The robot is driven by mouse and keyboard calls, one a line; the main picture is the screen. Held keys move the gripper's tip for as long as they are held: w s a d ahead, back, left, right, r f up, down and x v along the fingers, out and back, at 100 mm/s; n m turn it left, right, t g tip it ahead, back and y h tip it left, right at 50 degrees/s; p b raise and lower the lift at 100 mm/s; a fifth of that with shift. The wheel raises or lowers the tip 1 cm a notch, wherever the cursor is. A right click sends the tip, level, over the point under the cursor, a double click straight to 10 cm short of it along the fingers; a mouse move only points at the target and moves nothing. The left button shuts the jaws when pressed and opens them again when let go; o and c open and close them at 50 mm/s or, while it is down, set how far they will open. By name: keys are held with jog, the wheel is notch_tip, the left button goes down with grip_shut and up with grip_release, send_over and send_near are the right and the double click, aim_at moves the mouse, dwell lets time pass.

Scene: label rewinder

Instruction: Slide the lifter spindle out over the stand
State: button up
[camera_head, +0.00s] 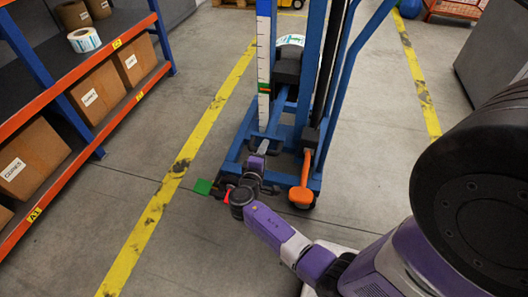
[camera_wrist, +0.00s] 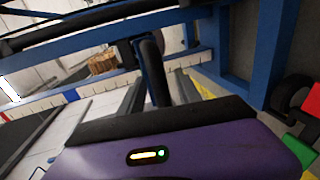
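The blue lifter (camera_head: 310,100) stands upright ahead of me, with a white ruled scale (camera_head: 263,60) on its mast. A dark block (camera_head: 287,70) sits on the mast below a white-and-green label roll (camera_head: 290,40). I cannot make out the spindle for certain. My gripper (camera_head: 262,165) is low at the front of the lifter, close to a short grey bar (camera_head: 263,148); I cannot tell whether they touch. In the wrist view a dark post (camera_wrist: 152,70) rises beyond my purple gripper body. The stand is not identifiable.
An orange-handled lever (camera_head: 302,185) stands right of my gripper. Small green (camera_head: 203,187) and red (camera_head: 227,195) pieces are left of it. A shelf rack (camera_head: 85,70) with cartons and a label roll (camera_head: 84,40) is at left. The floor between rack and lifter is clear.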

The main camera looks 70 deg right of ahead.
grip_shut()
dwell(1.2)
